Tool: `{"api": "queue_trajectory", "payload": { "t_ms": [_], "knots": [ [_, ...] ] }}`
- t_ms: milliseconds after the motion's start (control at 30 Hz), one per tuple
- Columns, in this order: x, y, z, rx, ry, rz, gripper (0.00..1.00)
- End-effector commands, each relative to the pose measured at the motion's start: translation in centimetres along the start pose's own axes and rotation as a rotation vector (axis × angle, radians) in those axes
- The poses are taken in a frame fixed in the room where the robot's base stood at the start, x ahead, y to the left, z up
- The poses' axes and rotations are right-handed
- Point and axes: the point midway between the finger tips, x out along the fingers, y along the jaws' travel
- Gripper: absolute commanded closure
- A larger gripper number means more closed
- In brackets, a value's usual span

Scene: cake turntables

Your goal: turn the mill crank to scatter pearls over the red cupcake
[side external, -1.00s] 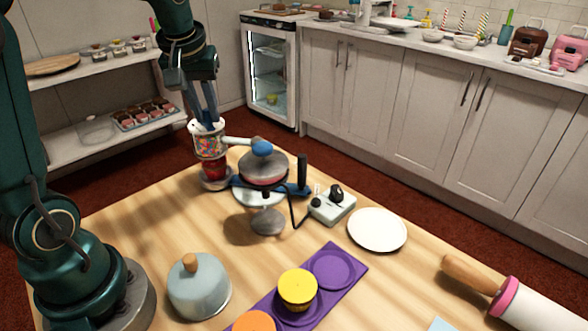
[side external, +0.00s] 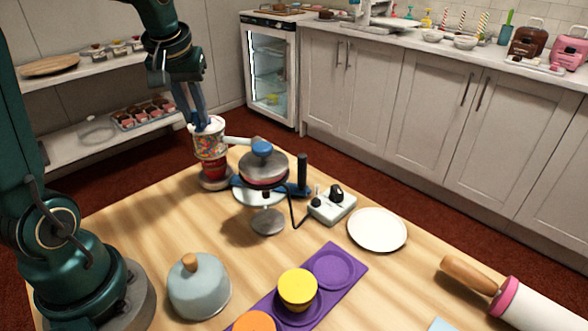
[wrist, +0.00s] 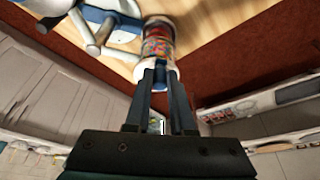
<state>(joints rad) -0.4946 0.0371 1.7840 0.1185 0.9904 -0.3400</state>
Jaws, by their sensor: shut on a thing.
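The mill (side external: 210,146) is a clear cylinder full of coloured pearls with a white top, at the table's back left edge. It also shows in the wrist view (wrist: 158,42). The red cupcake (side external: 213,168) shows directly below it, above a grey round base (side external: 214,184). My gripper (side external: 203,126) is at the mill's top with its fingers pointing down. It is shut on the crank, which the fingers mostly hide. In the wrist view my gripper's fingertips (wrist: 160,66) meet at the mill's white end. Scattered pearls on the cupcake are too small to tell.
A stand with a grey domed top (side external: 264,165) and blue arms is close right of the mill. A control box (side external: 333,205), a white plate (side external: 377,230), a purple tray (side external: 335,267) with yellow and orange cupcakes, and a grey dome (side external: 199,290) stand nearer. Bare wood lies between.

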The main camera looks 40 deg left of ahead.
Motion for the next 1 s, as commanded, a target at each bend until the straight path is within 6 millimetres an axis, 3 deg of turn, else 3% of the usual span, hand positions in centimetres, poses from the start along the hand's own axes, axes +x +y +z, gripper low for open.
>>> {"api": "queue_trajectory", "payload": {
  "t_ms": [1000],
  "knots": [
    [0.2,-1.8,-1.1,-0.001,0.011,0.004,1.0]
  ]
}}
